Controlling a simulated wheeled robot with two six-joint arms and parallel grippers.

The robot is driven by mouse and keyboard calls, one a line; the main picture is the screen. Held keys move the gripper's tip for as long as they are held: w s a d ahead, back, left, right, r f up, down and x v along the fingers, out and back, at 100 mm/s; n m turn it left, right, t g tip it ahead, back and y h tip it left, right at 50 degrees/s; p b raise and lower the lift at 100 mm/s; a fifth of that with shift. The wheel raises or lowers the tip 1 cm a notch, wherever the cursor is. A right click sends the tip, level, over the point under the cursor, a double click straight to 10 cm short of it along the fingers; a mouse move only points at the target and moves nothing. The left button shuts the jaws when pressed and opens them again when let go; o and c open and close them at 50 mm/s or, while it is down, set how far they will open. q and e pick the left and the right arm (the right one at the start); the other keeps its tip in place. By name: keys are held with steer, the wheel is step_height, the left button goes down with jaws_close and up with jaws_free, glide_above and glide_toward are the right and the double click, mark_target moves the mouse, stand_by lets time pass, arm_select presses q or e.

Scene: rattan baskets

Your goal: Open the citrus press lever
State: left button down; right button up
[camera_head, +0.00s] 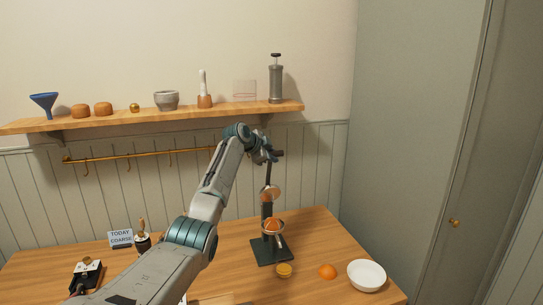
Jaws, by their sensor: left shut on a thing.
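The citrus press (267,250) stands on the wooden table with a dark green base and column. Its cup (273,228) holds an orange piece, and a copper-coloured pressing dome (270,193) is raised above the cup. The dark lever (269,174) points upward from the press. My left gripper (272,155) is shut on the lever near its top; the arm partly hides the grip, and the fingertips are small in view. My right gripper is not in view.
An orange (327,271), a small yellow-brown round piece (284,270) and a white bowl (367,275) are right and front of the press. A sign (120,239) stands at left. The wall shelf (220,110) with several items and a hook rail (140,155) are behind my left arm.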

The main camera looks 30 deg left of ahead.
arm_select(q)
steer(key=c, duration=1.3)
jaws_free()
steer(key=shift+a+f, duration=0.1)
steer(key=shift+a, duration=0.05)
steer(key=shift+o, duration=0.2)
steer(key=shift+w+a+f, duration=0.1)
steer(key=shift+s+r+b, duration=0.25)
steer(key=shift+s+b, duration=0.05)
steer(key=shift+s, duration=0.05)
steer(key=b+v, duration=0.4)
steer(key=v, duration=0.6)
